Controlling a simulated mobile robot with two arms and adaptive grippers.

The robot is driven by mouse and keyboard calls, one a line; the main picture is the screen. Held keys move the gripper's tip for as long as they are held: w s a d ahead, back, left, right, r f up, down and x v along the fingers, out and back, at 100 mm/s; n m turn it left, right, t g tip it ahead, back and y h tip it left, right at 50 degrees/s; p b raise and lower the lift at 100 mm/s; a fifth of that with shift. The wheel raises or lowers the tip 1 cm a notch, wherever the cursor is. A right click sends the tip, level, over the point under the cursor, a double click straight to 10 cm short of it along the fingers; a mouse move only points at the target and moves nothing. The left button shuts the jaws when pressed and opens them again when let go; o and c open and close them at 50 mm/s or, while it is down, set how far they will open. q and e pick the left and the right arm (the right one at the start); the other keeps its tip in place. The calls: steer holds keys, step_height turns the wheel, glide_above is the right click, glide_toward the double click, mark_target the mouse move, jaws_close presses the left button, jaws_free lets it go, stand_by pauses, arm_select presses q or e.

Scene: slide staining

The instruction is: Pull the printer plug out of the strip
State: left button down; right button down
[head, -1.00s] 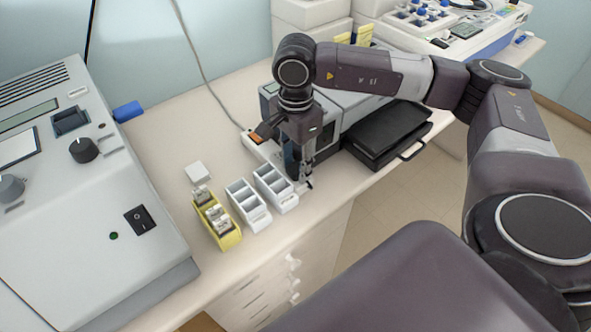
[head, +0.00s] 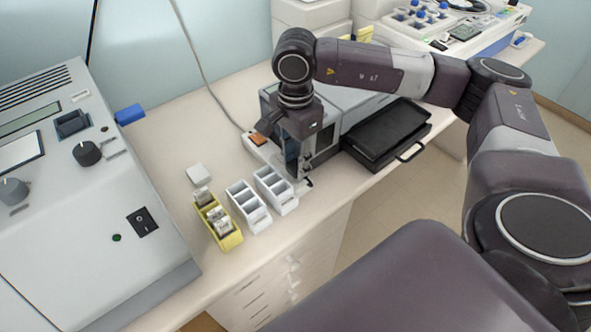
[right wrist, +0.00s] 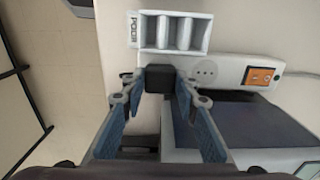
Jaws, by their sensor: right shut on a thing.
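The black printer plug (right wrist: 160,79) sits between the fingertips of my right gripper in the right wrist view. My right gripper (right wrist: 157,88) is shut on it, with a blue-padded finger on each side. The white power strip (right wrist: 228,69) runs behind the plug and shows a free round socket and an orange switch (right wrist: 261,76). From this angle I cannot tell how deep the plug sits in the strip. In the head view my right gripper (head: 304,172) points down at the near end of the strip (head: 260,152). My left gripper is not in view.
White slide racks (head: 248,206) and a yellow rack (head: 229,240) with slides stand left of my right gripper. A printer (head: 347,103) and black tray (head: 385,140) are on its right. A large grey machine (head: 80,200) fills the left. The table's front edge is close.

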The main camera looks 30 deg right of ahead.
mark_target(295, 165)
steer(key=shift+r+p, duration=1.15)
steer(key=shift+r, duration=1.05)
